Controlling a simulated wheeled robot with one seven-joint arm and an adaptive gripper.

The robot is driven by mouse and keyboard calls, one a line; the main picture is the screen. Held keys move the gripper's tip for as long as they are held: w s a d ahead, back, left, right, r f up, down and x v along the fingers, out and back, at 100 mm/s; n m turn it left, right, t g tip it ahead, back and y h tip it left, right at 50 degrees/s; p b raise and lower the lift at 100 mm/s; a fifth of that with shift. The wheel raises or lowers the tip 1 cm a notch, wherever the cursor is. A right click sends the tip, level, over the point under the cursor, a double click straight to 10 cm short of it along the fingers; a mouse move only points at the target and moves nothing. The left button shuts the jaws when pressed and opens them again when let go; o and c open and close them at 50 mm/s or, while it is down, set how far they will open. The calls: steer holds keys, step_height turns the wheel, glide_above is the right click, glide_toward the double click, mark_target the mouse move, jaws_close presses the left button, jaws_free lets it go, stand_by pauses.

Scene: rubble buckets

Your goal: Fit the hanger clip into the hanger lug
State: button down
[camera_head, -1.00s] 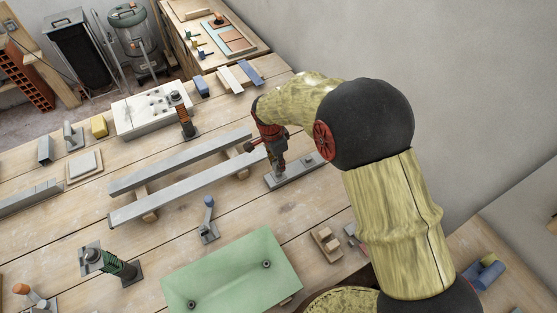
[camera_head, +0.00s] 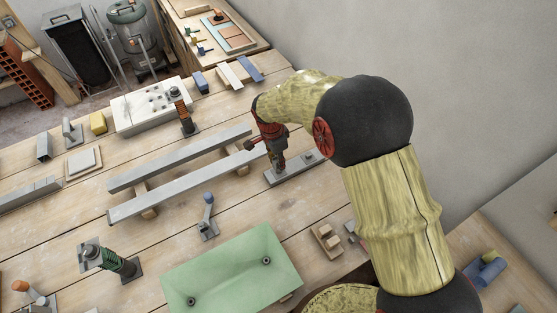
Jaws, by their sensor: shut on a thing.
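My gripper (camera_head: 279,163), red and dark grey, points down at the left part of a flat grey plate (camera_head: 309,172) on the workbench. It is shut on a small dark piece, taken as the hanger clip, mostly hidden by the fingers. The plate has a small round knob near its right end. I cannot tell for certain which part is the hanger lug, nor whether the clip touches the plate; the spot under the fingertips is too small and partly covered.
Two long grey bars (camera_head: 180,193) lie on wooden blocks left of my gripper. A green panel (camera_head: 228,270), a blue-knobbed lever (camera_head: 208,215) and small wooden blocks (camera_head: 326,240) are nearer. Bare wood lies between the plate and green panel.

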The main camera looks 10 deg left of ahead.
steer(key=shift+f, duration=0.2)
steer(key=shift+f+b, duration=0.9)
steer(key=shift+f, duration=0.45)
steer(key=c, duration=1.5)
jaws_free()
steer(key=r, duration=0.8)
steer(key=s+a+r, duration=0.1)
steer(key=r, duration=0.3)
steer(key=shift+a, duration=0.1)
